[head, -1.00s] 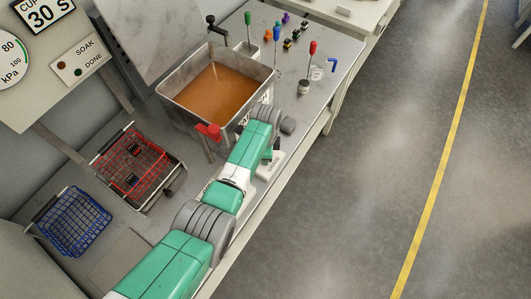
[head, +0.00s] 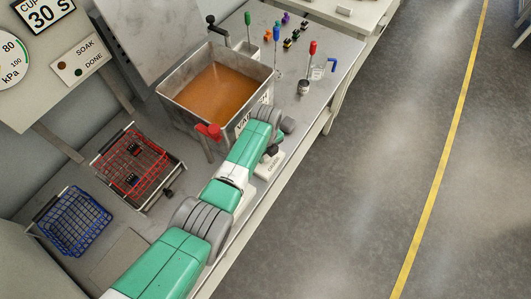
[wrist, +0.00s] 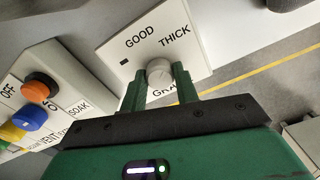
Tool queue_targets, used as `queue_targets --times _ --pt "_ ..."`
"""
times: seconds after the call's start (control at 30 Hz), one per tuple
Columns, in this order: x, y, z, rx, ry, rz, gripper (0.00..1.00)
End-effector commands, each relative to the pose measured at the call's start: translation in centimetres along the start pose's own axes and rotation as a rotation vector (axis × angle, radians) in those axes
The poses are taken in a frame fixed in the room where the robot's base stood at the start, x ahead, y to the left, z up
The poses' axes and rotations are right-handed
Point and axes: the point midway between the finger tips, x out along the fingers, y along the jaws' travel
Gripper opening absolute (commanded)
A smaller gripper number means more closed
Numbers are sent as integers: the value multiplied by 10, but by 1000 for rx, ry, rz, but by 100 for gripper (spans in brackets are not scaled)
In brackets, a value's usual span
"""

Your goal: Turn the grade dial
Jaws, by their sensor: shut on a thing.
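The grade dial (wrist: 158,71) is a round, pale grey knob on a white panel (wrist: 118,55) in the wrist view. The panel is printed GOOD and THICK, with a partly covered word starting GRA. My gripper (wrist: 159,78) has its two dark green fingers on either side of the knob and is shut on it. In the head view the edge of the small white panel (head: 270,167) shows beside my arm. My arm hides most of the dial and fingertips there.
A control box (wrist: 35,100) with orange, blue, yellow and green buttons is left in the wrist view. A metal vat (head: 178,118) of brown liquid stands behind my arm. A red wire basket (head: 112,170) and a blue one (head: 75,220) are at left.

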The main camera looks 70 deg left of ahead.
Motion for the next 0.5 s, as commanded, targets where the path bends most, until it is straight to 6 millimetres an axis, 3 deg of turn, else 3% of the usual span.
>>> queue_targets --times 0.5 --pt "-1 0 0 91 0 -1 7"
